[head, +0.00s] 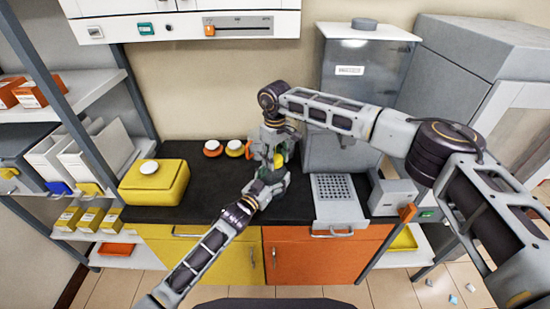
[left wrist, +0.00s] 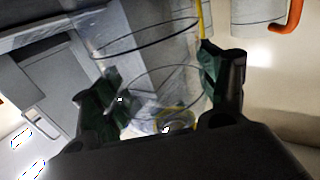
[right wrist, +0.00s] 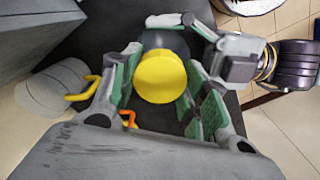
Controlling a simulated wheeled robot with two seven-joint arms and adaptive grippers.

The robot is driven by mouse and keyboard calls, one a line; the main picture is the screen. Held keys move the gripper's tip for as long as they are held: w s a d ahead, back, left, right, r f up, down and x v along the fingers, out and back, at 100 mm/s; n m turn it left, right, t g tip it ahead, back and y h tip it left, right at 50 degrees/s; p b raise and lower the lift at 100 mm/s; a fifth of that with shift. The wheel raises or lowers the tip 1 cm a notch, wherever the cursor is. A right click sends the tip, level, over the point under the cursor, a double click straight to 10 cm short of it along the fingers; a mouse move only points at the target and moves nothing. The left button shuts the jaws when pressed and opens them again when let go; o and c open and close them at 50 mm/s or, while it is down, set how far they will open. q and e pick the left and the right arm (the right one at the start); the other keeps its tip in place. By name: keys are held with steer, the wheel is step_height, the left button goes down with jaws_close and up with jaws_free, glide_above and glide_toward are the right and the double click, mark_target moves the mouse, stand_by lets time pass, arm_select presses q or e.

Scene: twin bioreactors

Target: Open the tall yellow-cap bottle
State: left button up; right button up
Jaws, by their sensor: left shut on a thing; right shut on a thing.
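The tall bottle (left wrist: 150,75) is clear and stands between the fingers of my left gripper (left wrist: 160,95) in the left wrist view. My left gripper (head: 274,180) is shut on its body, low over the counter in the head view. The round yellow cap (right wrist: 160,77) sits between the fingers of my right gripper (right wrist: 163,95), which is shut on it from above. In the head view the cap (head: 278,160) shows as a small yellow patch under my right gripper (head: 276,150). The grippers hide most of the bottle. I cannot tell whether the cap is seated or loose.
A yellow box (head: 154,183) stands at the left of the black counter (head: 210,185). An orange-ringed vessel (head: 212,148) and a yellow-ringed vessel (head: 234,148) stand close left of the grippers. A perforated grey tray (head: 336,187) is to the right.

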steer(key=o, duration=1.1)
steer(key=shift+r, duration=2.25)
